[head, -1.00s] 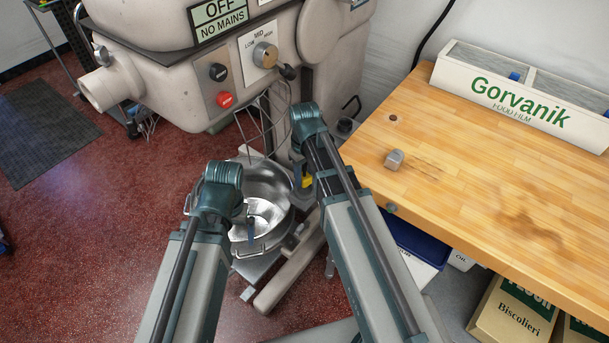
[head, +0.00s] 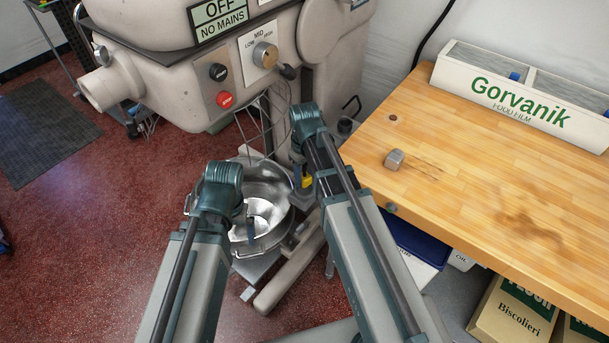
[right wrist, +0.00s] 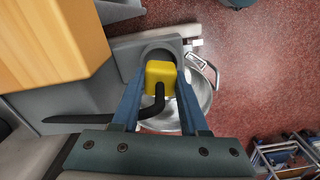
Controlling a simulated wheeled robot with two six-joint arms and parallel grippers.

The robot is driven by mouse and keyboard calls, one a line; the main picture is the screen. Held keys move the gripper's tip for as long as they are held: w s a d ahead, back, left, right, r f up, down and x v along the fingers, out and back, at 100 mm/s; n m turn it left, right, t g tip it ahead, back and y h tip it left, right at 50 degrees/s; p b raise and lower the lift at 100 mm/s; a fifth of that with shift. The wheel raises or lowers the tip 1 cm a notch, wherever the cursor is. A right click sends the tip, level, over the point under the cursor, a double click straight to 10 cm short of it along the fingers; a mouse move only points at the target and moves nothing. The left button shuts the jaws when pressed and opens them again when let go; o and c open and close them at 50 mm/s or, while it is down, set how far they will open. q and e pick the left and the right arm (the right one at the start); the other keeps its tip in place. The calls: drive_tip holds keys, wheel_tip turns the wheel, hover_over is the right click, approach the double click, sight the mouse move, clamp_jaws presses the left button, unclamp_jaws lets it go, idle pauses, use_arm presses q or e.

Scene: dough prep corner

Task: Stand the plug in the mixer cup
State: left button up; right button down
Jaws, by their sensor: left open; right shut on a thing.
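The yellow plug (right wrist: 160,74) with its black cord is between the fingers of my right gripper (right wrist: 160,82), which is shut on it. It also shows as a small yellow patch in the head view (head: 307,182), below my right wrist. In the right wrist view a grey round-ended holder (right wrist: 143,55), apparently the mixer cup, lies just beyond the plug. I cannot tell whether the plug touches it or is inside it. My left gripper (head: 251,226) is open and empty above the steel bowl (head: 268,183); its wrist partly hides the bowl.
The mixer (head: 190,80) stands ahead, with its panel overhanging the bowl. The wooden table (head: 470,180) is on the right, with a small grey block (head: 394,160) and the Gorvanik film box (head: 515,100) on it. Flour boxes (head: 515,315) stand below. Open red floor lies left.

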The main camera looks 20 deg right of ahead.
drive_tip(key=shift+f+b, duration=1)
drive_tip(key=shift+f, duration=0.05)
drive_tip(key=shift+c, duration=1.7)
unclamp_jaws()
drive_tip(key=shift+r, duration=0.1)
wheel_tip(320, 180, up, 8)
drive_tip(key=p, duration=0.8)
wheel_tip(320, 180, down, 8)
drive_tip(key=b, duration=0.7)
drive_tip(key=shift+b, duration=0.4)
drive_tip(key=shift+r, duration=0.25)
